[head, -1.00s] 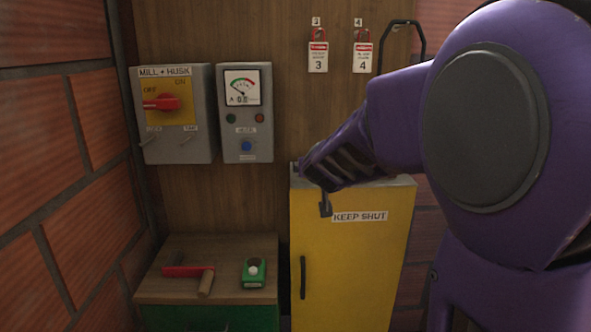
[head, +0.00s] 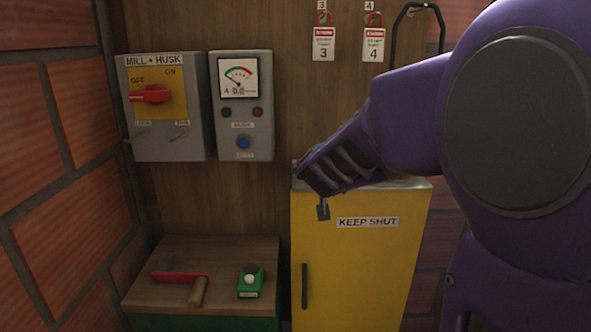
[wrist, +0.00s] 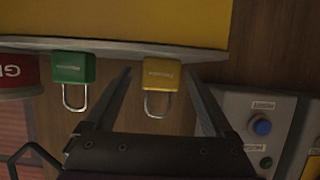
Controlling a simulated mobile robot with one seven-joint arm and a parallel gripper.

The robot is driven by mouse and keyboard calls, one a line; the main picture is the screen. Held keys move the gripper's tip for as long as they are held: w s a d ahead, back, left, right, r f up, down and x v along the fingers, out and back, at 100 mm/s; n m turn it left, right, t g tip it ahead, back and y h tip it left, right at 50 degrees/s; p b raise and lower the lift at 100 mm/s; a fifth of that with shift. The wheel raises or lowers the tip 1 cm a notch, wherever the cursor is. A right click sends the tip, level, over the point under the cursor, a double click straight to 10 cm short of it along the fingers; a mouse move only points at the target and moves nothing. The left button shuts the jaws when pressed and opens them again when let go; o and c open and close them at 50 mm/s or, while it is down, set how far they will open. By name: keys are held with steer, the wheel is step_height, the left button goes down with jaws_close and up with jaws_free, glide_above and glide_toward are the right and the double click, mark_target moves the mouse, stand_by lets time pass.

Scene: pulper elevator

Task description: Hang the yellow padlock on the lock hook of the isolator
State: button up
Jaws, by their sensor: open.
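The yellow padlock (wrist: 159,76) stands upright with its shackle up, on the grey top of the yellow cabinet; the wrist picture is upside down. My gripper (wrist: 158,73) is open, with one finger on each side of this padlock, and I cannot tell whether they touch it. In the head view my gripper (head: 323,207) is at the cabinet's front top edge and the padlock is hidden there. The isolator (head: 165,107) is the grey MILL + HUSK box at the left, its red handle (head: 151,95) pointing to OFF. Its lock hook (head: 131,137) sticks out at lower left, apparently empty.
A green padlock (wrist: 75,68) and a red can (wrist: 18,74) stand beside the yellow padlock on the cabinet (head: 360,265). A meter box (head: 241,110) hangs right of the isolator. A low table (head: 150,290) holds a red-and-wood tool (head: 182,277) and a green device (head: 250,281).

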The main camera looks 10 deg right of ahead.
jaws_close()
stand_by(0.5)
steer(key=shift+r, duration=0.15)
